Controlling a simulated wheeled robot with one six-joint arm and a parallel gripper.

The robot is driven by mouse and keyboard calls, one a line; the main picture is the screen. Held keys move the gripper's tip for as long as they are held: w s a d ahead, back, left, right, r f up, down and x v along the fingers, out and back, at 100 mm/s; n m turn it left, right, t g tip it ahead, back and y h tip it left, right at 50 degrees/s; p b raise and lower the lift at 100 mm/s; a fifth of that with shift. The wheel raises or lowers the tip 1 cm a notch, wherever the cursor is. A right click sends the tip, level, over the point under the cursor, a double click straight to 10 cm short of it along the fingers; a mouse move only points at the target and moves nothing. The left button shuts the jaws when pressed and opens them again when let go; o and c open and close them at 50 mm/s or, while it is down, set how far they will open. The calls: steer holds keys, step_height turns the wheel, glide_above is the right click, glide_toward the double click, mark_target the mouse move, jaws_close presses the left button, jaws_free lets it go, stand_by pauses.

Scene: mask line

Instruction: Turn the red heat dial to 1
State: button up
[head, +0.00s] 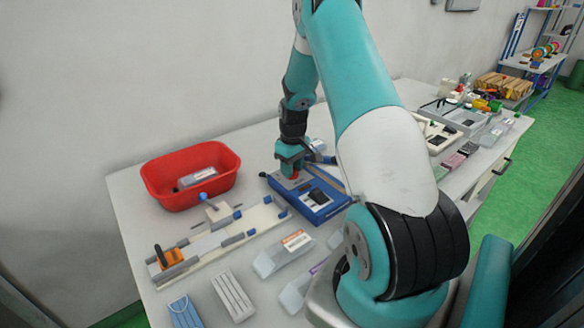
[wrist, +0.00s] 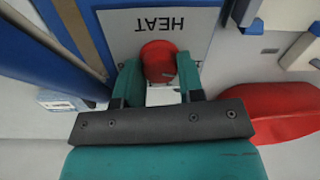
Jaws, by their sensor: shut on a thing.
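The red heat dial (wrist: 158,62) sits on a grey panel (wrist: 200,28) lettered HEAT, which reads upside down in the wrist view. My gripper (wrist: 158,75) is shut on the dial, with one teal finger on either side of it. In the head view my gripper (head: 291,160) reaches down onto the blue machine (head: 318,212), and a bit of the red dial (head: 295,175) shows beneath it. The dial's pointer and any number marks cannot be made out.
A red bin (head: 160,190) with a clear box in it stands left of the machine. A fixture rail (head: 215,240), clear boxes (head: 283,252) and mask stacks (head: 232,296) lie in front.

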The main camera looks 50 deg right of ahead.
steer(key=o, duration=0.9)
steer(key=r, duration=0.5)
steer(key=r+b, duration=0.1)
steer(key=r, duration=0.5)
steer(key=r+b, duration=0.1)
steer(key=r, duration=0.5)
steer(key=shift+d+r, duration=0.25)
steer(key=shift+d, duration=0.1)
